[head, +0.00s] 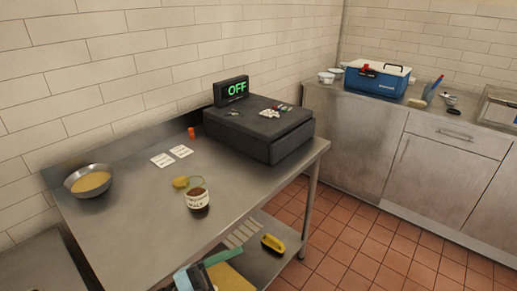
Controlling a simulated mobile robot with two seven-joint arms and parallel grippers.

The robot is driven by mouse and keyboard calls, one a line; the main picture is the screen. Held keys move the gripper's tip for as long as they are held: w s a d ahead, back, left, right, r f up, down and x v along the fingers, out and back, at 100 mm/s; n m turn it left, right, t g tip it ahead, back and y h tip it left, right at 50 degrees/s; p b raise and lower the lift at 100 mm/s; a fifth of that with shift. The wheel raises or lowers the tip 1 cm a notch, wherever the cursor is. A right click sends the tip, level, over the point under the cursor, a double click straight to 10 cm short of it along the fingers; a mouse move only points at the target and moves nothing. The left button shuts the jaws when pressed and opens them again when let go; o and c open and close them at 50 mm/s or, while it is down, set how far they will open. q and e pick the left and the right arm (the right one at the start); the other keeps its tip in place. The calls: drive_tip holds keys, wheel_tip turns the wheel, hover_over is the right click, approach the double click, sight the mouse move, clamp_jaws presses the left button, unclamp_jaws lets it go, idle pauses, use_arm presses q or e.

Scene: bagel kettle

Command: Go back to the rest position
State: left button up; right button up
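Neither of my grippers shows in the head view, and no arm of mine can be made out. A steel table (125,220) stands in front of me against the tiled wall. On it are a metal bowl of yellow content (90,181) at the left and a labelled jar with brown content (198,199) near the middle. A small yellow item (180,182) lies beside the jar. A dark box-shaped appliance (262,132) sits at the table's right end, with a display (232,90) reading OFF in green behind it.
Two white cards (172,156) and a small orange item (192,132) lie near the wall. The lower shelf holds a yellow item (272,243) and a teal and black object (195,275). A blue cooler (377,79) stands on the far counter. Tiled floor (350,250) is clear at right.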

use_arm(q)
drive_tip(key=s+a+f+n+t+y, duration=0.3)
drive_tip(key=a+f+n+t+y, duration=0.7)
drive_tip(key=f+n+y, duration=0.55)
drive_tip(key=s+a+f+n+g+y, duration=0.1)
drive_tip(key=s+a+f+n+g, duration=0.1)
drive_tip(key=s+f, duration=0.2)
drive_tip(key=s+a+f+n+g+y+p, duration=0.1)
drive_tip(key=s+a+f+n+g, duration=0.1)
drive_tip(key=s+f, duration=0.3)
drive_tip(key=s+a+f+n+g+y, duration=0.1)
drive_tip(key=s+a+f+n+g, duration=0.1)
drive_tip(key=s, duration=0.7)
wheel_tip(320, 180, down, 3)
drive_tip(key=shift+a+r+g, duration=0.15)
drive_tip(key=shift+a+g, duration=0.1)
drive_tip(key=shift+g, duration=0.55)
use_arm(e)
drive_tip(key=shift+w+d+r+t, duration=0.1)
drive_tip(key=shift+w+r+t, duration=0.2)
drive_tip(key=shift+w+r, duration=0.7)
